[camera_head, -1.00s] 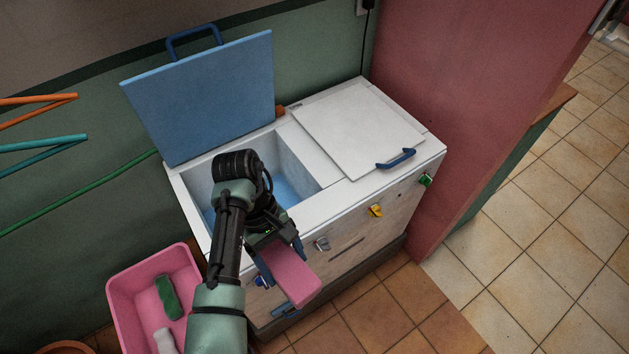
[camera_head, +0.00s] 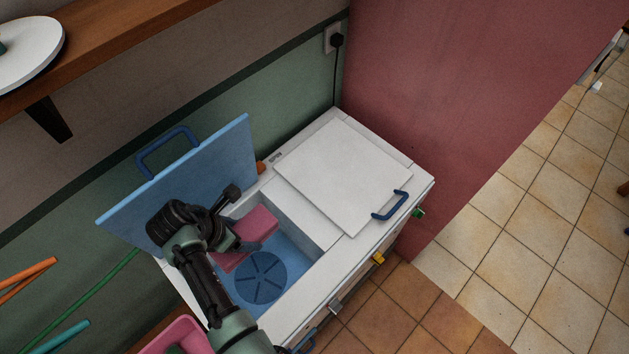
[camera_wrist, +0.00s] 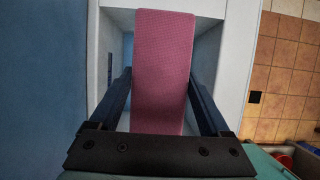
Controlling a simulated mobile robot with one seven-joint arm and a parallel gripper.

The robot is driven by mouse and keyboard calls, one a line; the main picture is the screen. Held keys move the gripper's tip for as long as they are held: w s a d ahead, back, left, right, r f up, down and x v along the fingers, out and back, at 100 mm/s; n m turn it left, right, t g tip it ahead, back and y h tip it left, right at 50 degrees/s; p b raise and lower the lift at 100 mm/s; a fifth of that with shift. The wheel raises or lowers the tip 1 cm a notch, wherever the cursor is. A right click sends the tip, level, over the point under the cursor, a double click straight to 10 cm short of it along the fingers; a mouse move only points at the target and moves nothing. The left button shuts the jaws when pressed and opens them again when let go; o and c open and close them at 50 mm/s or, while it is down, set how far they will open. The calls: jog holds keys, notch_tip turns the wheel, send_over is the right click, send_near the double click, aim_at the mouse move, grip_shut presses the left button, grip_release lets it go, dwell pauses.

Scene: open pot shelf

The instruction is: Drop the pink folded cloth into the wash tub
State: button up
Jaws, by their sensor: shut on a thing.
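The pink folded cloth (camera_head: 256,226) is held in my gripper (camera_head: 243,243) over the opening of the wash tub (camera_head: 290,256). The tub is the left basin of a white machine, with a blue floor and a round ribbed disc. In the wrist view the cloth (camera_wrist: 163,70) stretches away between my two dark fingers (camera_wrist: 162,100), which close on its sides. The tub's pale walls (camera_wrist: 207,60) show on both sides of it. I cannot tell how high the cloth is above the tub floor.
The blue lid (camera_head: 190,180) stands open behind the tub, close to my arm. A white closed lid with a blue handle (camera_head: 390,205) covers the right side. A pink basket (camera_head: 175,338) is at the lower left, and a wooden shelf (camera_head: 130,50) is above.

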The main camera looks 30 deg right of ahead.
jog(key=shift+f+b, duration=2.55)
jog(key=shift+b, duration=0.1)
jog(key=o, duration=1.3)
jog(key=shift+r, duration=0.1)
jog(key=v, duration=1.3)
jog(key=shift+s, duration=0.1)
